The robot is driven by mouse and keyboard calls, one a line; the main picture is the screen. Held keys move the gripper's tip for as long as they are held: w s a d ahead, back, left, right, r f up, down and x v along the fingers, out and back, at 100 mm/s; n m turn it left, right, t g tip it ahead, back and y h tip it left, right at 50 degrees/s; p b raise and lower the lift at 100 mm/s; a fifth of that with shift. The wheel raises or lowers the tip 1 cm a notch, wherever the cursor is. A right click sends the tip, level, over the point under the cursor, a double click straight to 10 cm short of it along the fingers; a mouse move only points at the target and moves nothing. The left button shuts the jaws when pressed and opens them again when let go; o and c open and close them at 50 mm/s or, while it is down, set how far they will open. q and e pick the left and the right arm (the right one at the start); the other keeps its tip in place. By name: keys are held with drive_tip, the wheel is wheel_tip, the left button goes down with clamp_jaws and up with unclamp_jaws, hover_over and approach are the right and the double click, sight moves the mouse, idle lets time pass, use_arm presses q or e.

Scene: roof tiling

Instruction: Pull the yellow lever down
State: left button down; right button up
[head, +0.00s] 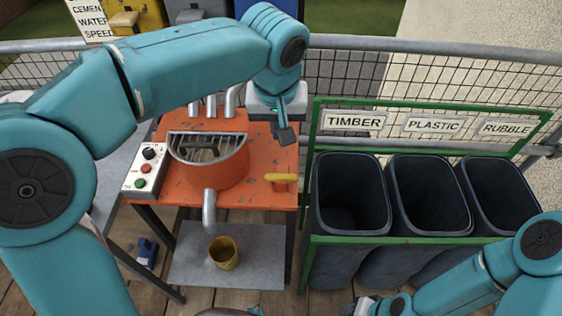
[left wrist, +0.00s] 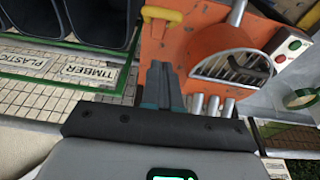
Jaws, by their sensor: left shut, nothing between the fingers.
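The yellow lever (head: 281,177) sticks out at the right edge of the orange mixer table (head: 262,150), lying about level. In the left wrist view the yellow lever (left wrist: 160,15) is at the top, beyond the fingertips and apart from them. My left gripper (head: 285,136) is shut and empty, pointing down above the table's right side, behind and above the lever. Its closed fingers (left wrist: 161,70) show in the left wrist view. My right gripper (head: 362,306) is only partly in view at the bottom edge, and its jaw state is unclear.
An orange mixer drum (head: 208,172) with a grille and spout stands left of the lever, beside a control box (head: 146,170) with buttons. A yellow bucket (head: 224,256) is below the spout. Dark bins (head: 350,190) in a green frame (head: 400,239) stand close on the right.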

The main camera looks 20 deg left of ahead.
use_arm(q)
hover_over(282, 178)
drive_tip(key=w+a, duration=0.2)
drive_tip(key=w, duration=0.1)
drive_tip(key=s+x, duration=0.2)
drive_tip(key=x, duration=0.5)
drive_tip(key=f, duration=0.1)
drive_tip(key=s+d+f, duration=0.1)
drive_tip(key=f, duration=0.1)
drive_tip(key=shift+s+d+f, duration=0.3)
drive_tip(key=shift+s+f, duration=0.05)
drive_tip(key=shift+f, duration=0.15)
